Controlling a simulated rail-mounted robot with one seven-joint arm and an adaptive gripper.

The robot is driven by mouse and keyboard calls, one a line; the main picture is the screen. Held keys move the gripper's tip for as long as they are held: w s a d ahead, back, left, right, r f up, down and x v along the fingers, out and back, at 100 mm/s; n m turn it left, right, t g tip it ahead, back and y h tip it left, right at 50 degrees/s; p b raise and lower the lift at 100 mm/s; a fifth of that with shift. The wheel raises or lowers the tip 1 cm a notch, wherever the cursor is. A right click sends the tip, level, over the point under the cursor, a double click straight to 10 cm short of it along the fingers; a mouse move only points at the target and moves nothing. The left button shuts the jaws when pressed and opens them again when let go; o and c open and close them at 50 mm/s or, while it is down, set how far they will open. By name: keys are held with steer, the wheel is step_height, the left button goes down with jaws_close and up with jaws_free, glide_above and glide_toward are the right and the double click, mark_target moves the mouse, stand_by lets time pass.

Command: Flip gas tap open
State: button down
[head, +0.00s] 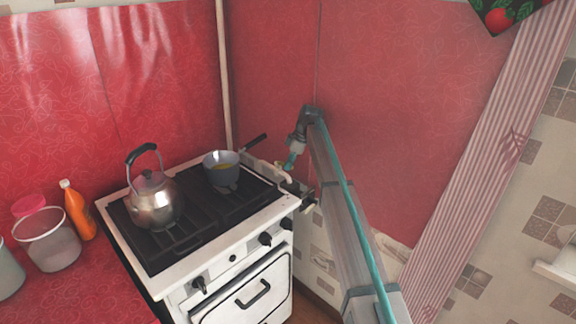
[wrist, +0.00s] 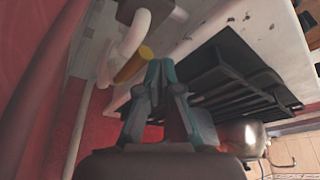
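The gas tap shows in the wrist view as a yellow lever (wrist: 135,63) beside a curved white pipe (wrist: 133,32), at the back corner of the stove. In the head view the white pipe (head: 286,174) shows behind the stove's right rear corner, with the tap small and partly hidden near my fingertips. My gripper (wrist: 160,68) has its teal fingertips together with nothing visible between them. The tips are right beside the yellow lever; I cannot tell whether they touch it. In the head view my gripper (head: 290,163) points down over that corner.
A white stove (head: 240,235) carries a kettle (head: 155,200) and a pot (head: 222,170), whose handle reaches toward my gripper. A red wall (head: 400,90) stands close behind my arm. Jars and an orange bottle (head: 78,210) stand on the left counter.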

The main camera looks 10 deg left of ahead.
steer(key=shift+w+d, duration=0.25)
steer(key=shift+d, duration=0.05)
step_height(320, 180, up, 10)
steer(key=b, duration=0.1)
glide_above(283, 163)
steer(key=s+d, duration=0.3)
steer(key=s, duration=0.1)
steer(key=shift+a+r, duration=0.15)
